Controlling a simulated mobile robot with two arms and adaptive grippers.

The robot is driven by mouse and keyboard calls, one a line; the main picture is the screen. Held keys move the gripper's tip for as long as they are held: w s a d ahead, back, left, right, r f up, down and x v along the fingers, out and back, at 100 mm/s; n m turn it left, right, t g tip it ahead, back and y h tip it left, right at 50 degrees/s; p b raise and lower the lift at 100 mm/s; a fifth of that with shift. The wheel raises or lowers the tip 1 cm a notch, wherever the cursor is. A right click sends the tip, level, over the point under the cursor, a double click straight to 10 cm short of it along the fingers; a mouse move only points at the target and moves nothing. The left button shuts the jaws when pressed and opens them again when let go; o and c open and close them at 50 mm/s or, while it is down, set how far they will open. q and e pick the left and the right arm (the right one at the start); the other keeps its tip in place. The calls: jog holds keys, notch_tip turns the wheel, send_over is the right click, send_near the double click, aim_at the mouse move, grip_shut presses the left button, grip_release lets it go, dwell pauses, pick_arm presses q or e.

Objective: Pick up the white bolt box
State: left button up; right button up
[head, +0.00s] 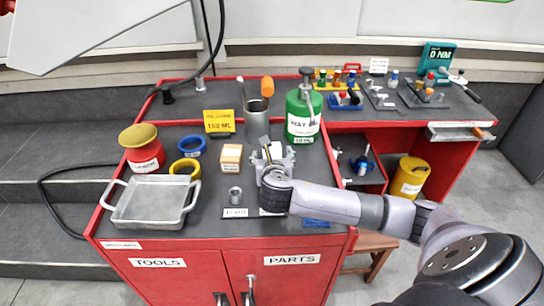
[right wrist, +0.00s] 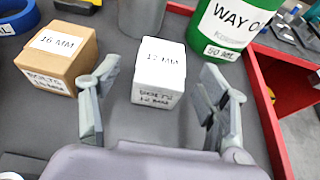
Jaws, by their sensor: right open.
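The white bolt box (right wrist: 160,73), labelled 12 MM, stands upright on the dark cart top. In the right wrist view it sits between and a little beyond the fingers of my right gripper (right wrist: 163,107), which is open and empty. I see a gap on each side of the box. In the head view my right gripper (head: 274,158) is low over the cart top and mostly hides the box (head: 276,151). My left gripper is not in view.
A tan 16 MM box (right wrist: 57,55) stands close left of the white box. A green WAY OIL can (head: 303,115) stands behind right, and a grey cup (head: 257,121) with tools behind. A metal tray (head: 150,203) lies left. Some bare cart top shows in front of the box.

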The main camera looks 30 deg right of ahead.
aim_at(272, 149)
jog(key=shift+x, duration=1.1)
jog(key=shift+w+d+f, duration=0.15)
jog(key=shift+w, duration=0.15)
jog(key=x, duration=0.3)
jog(key=shift+w+d+f, duration=0.1)
jog(key=shift+d+f, duration=0.1)
jog(key=shift+f, duration=0.05)
jog(key=shift+w+d+f, duration=0.15)
jog(key=shift+w+f, duration=0.05)
jog(key=shift+w, duration=0.1)
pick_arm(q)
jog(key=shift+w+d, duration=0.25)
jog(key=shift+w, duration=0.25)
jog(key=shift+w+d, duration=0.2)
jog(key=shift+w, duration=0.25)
pick_arm(e)
jog(key=shift+c, duration=0.6)
jog(key=c, duration=0.7)
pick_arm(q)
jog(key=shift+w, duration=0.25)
pick_arm(e)
jog(key=shift+r, duration=0.1)
jog(key=c, duration=0.7)
